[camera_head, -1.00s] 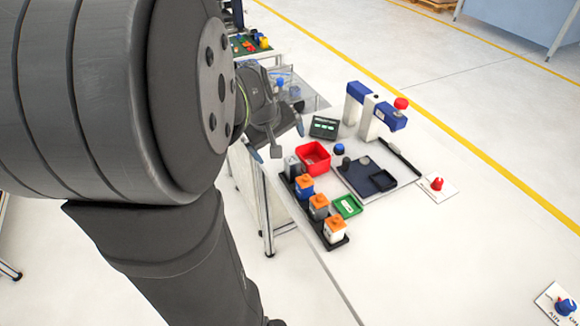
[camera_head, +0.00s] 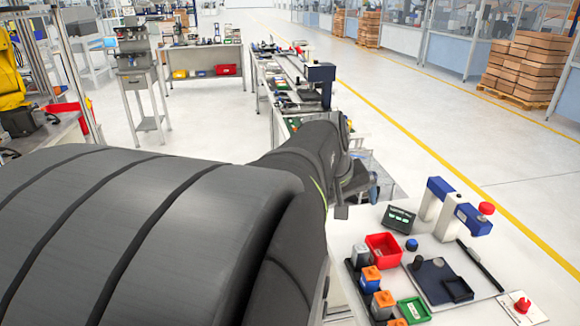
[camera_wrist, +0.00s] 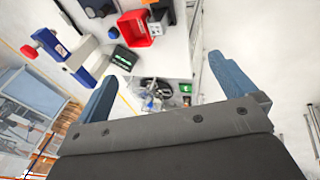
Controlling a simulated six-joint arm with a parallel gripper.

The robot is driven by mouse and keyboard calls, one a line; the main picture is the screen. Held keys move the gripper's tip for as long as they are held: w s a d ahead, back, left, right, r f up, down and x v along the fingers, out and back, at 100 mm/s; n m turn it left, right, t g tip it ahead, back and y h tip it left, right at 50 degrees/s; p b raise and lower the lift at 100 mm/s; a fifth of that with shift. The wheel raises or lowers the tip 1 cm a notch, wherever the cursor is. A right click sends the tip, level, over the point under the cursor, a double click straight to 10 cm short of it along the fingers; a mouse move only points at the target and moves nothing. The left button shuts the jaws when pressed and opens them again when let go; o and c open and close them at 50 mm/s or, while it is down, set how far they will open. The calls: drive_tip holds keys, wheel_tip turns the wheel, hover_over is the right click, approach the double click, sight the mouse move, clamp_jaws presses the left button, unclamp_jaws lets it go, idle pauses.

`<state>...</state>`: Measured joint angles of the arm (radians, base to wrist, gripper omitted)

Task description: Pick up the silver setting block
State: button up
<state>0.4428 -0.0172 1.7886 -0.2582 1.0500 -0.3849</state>
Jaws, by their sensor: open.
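The silver setting block (camera_head: 361,256) appears to be the grey block at the back end of the dark rack, beside the red bin. In the wrist view a silver-grey block (camera_wrist: 156,24) shows at the top, next to the red bin. My gripper (camera_head: 358,198) is off the table's left back edge, apart from the block. In the wrist view my gripper's two blue fingers (camera_wrist: 165,85) are spread wide with nothing between them.
Blocks with orange tops (camera_head: 371,278) share the rack. The red bin (camera_head: 383,246), green tray (camera_head: 414,310), display box (camera_head: 398,219) and blue-and-white press (camera_head: 455,207) stand close by. The dark plate (camera_head: 432,278) lies to the right.

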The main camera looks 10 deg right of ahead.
drive_tip(key=c, duration=0.9)
drive_tip(key=n+g+y, duration=0.2)
drive_tip(key=n+y, duration=0.2)
drive_tip(key=n, duration=1.3)
hover_over(361, 248)
wheel_tip(361, 248, down, 4)
drive_tip(key=shift+n, duration=0.3)
drive_tip(key=f, duration=1.2)
drive_tip(key=shift+s+a, duration=0.2)
drive_tip(key=shift+a, duration=0.15)
drive_tip(key=shift+w+d+f, duration=0.1)
drive_tip(key=shift+d+f, duration=0.1)
drive_tip(key=shift+f, duration=1.2)
drive_tip(key=shift+w+d+f, duration=0.1)
drive_tip(key=shift+d+f, duration=0.1)
drive_tip(key=shift+f, duration=1.2)
